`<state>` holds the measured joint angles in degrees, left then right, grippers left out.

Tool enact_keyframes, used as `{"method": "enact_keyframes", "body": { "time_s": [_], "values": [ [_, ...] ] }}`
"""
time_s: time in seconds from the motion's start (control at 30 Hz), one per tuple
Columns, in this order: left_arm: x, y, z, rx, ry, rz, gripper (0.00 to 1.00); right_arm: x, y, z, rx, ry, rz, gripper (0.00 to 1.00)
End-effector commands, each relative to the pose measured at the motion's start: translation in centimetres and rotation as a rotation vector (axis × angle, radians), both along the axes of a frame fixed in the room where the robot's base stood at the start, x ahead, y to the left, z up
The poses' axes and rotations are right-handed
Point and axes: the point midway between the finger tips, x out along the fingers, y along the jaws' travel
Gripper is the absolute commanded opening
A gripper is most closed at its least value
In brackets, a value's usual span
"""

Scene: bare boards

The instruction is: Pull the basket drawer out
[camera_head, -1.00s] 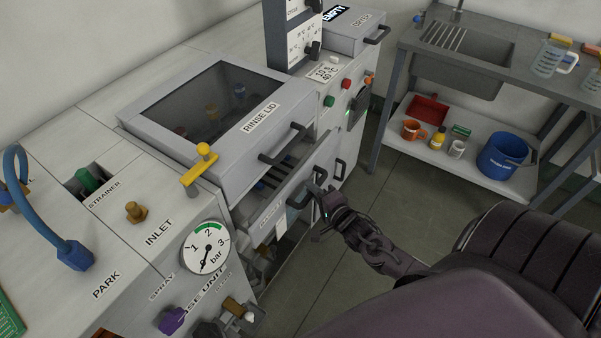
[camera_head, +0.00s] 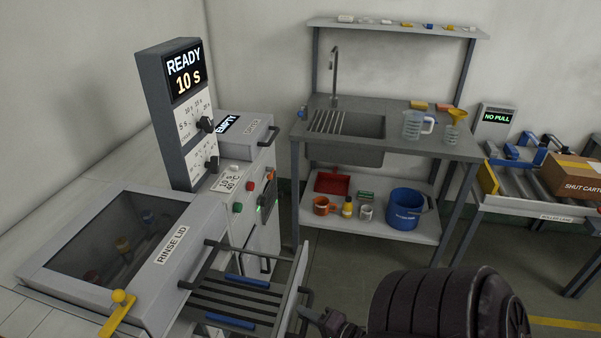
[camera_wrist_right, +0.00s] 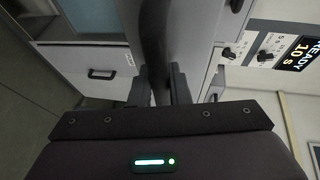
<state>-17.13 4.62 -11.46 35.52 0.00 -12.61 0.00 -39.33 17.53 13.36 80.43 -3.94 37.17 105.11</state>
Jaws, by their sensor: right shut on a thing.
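The basket drawer (camera_head: 232,311) is pulled out from under the rinse lid (camera_head: 166,249). Its dark slatted floor with blue strips shows behind a light front panel (camera_head: 291,292). My right gripper (camera_wrist_right: 160,86) is shut on the drawer's dark bar handle (camera_wrist_right: 153,35) in the right wrist view. In the head view the right hand (camera_head: 330,322) is at the bottom edge, by the outer side of the front panel, and its fingertips are partly hidden. The rinse lid is down. My left gripper is not in view.
The control post (camera_head: 174,88) reads READY 10 S. The dryer (camera_head: 249,133) reads EMPTY. A sink bench (camera_head: 385,147) with a blue bucket (camera_head: 405,209) on its lower shelf stands beyond. A roller line (camera_head: 545,207) reads NO PULL. Floor between drawer and bench is clear.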

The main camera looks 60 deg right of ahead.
Motion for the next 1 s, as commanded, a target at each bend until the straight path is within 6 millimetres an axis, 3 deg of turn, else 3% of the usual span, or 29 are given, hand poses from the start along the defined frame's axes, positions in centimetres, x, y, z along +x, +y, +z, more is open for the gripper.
{"method": "enact_keyframes", "body": {
  "time_s": [0.23, 0.27, 0.4, 0.73, 1.0],
  "values": [
    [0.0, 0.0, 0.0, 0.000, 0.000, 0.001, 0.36, -0.3, -0.2, -0.2, -0.003, 0.008, -0.003, 0.00],
    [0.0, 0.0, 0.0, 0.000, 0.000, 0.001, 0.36, -0.3, -0.2, -0.2, -0.003, 0.008, -0.003, 0.19],
    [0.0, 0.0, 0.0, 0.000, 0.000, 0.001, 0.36, -0.3, -0.2, -0.2, -0.003, 0.007, -0.003, 0.37],
    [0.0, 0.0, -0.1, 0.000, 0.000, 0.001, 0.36, -0.5, -0.1, -0.1, -0.002, 0.006, -0.003, 0.38],
    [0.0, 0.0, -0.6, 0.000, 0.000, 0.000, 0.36, -4.7, -0.1, 0.4, -0.001, 0.009, -0.005, 0.38]
  ]
}}
